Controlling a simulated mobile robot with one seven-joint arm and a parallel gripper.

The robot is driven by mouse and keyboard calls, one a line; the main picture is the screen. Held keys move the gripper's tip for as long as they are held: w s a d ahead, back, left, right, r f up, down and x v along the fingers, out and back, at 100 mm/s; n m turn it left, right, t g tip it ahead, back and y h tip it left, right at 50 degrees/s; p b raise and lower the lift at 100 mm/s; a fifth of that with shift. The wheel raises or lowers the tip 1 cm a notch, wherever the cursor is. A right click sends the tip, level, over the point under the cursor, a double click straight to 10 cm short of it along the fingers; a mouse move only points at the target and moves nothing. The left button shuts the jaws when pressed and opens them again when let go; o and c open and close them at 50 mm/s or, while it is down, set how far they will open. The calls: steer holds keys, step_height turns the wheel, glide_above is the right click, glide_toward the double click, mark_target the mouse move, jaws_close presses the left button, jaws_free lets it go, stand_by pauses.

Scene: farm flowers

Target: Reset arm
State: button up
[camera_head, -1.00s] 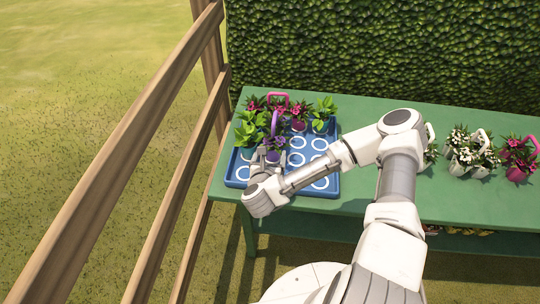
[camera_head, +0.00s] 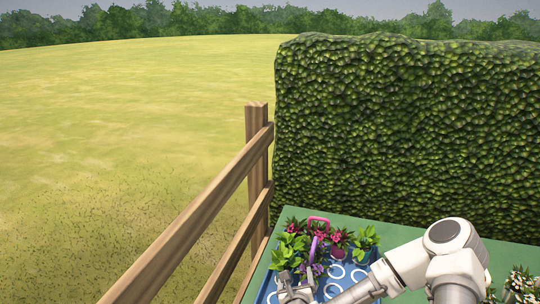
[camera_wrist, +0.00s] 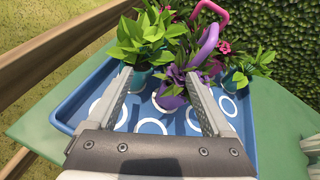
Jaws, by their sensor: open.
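My gripper (camera_wrist: 158,98) is open in the wrist view, its two fingers apart over the blue tray (camera_wrist: 70,108). A purple-handled pot (camera_wrist: 172,98) with purple flowers stands in the tray just beyond and between the fingertips; I see no contact. In the head view my arm reaches in from the lower right, and my gripper (camera_head: 296,288) shows partly at the bottom edge near the tray (camera_head: 262,294).
Leafy green plants (camera_head: 288,250) and pink flowers share the tray, and white rings mark empty slots. The green table (camera_head: 400,236) backs onto a hedge (camera_head: 400,130). A wooden fence (camera_head: 200,235) runs along the left. White flowers (camera_head: 522,284) stand at lower right.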

steer(key=s+r+n+g+y, duration=0.1)
steer(key=s+r+n+g, duration=0.15)
steer(key=r+n, duration=0.75)
steer(key=s+r+n+g+y, duration=0.25)
steer(key=r+n, duration=0.35)
steer(key=n, duration=0.7)
steer(key=s+d+r+n+g+h, duration=0.1)
steer(key=s+d+r+n, duration=0.2)
steer(key=s, duration=0.8)
steer(key=s+d+r+n+g+h+p, duration=0.1)
steer(key=s+d+r+n+g, duration=0.1)
steer(key=s+r+n, duration=0.5)
steer(key=s+d+r, duration=0.1)
steer(key=s+r, duration=0.3)
steer(key=r, duration=0.1)
steer(key=shift+r+n, duration=0.2)
steer(key=shift+n, duration=0.1)
steer(key=shift+d, duration=0.1)
steer(key=shift+c, duration=0.2)
